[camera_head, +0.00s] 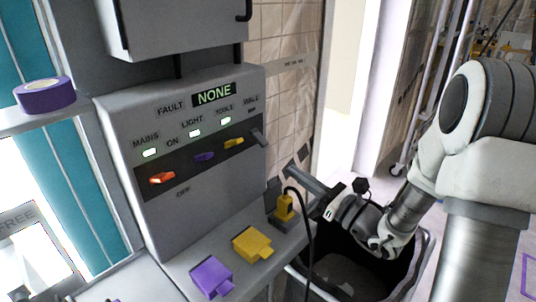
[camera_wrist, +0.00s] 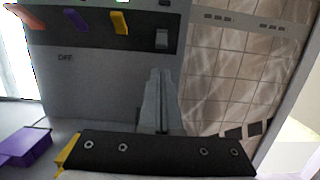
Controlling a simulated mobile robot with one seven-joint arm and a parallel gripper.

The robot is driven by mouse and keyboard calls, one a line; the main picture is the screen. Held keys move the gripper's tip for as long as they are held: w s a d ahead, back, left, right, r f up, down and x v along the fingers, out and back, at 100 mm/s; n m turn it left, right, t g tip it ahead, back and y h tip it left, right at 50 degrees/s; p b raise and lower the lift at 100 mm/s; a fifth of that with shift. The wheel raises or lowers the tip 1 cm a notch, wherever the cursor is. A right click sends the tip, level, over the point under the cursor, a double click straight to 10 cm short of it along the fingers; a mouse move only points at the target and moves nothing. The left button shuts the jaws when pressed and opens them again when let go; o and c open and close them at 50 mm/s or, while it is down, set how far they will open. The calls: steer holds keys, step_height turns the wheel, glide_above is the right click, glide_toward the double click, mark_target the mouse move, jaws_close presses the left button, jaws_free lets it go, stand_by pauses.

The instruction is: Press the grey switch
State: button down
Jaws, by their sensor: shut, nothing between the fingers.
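The grey switch (camera_head: 258,136) is at the right end of the dark strip on the grey panel (camera_head: 200,210), under the WALL label. It also shows near the top of the wrist view (camera_wrist: 161,40). My gripper (camera_head: 291,173) is to the right of and below the switch, apart from it. In the wrist view my gripper's fingers (camera_wrist: 160,72) are together and empty, pointing up towards the panel just below the switch. Orange (camera_head: 162,178), purple (camera_head: 204,156) and yellow (camera_head: 234,142) switches sit to its left.
The display (camera_head: 214,95) reads NONE. Lamps under MAINS, LIGHT and TOOLS are lit; the one under WALL looks dark. A yellow plug with a black cable (camera_head: 284,207) stands on the ledge near my gripper. Yellow (camera_head: 252,244) and purple (camera_head: 211,277) blocks lie in front. A dark bin (camera_head: 430,250) is below my arm.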

mark_target(260, 139)
steer(key=x, duration=1)
steer(key=shift+s+r, duration=0.1)
steer(key=shift+d+r+p, duration=0.1)
steer(key=shift+r+p, duration=0.05)
steer(key=shift+p, duration=0.6)
